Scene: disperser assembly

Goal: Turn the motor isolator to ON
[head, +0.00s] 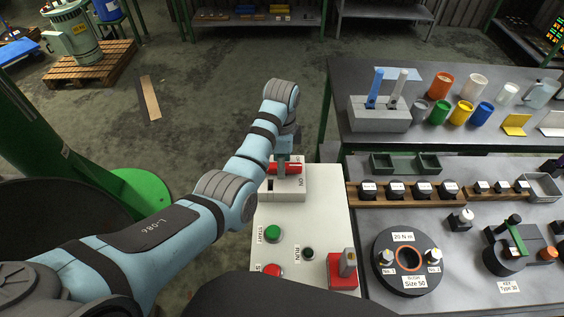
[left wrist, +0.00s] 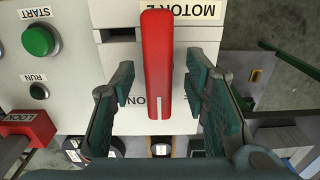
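The motor isolator is a pale box (head: 290,191) with a red handle (head: 292,168), at the far end of the control panel in the head view. In the left wrist view the red handle (left wrist: 156,60) lies lengthwise up the picture, its white line at the lower end. A partly hidden ON label (left wrist: 137,101) shows beside that end, and a MOTOR 2 label (left wrist: 191,11) near the other. My left gripper (left wrist: 158,92) is open, with one finger on each side of the handle and visible gaps. My right gripper is not in view.
The panel (head: 325,215) carries a green START button (head: 272,233), a RUN lamp (head: 307,253), a red button (head: 272,270) and a red lock block (head: 343,270). A workbench (head: 450,285) with fixtures and parts stands to the right.

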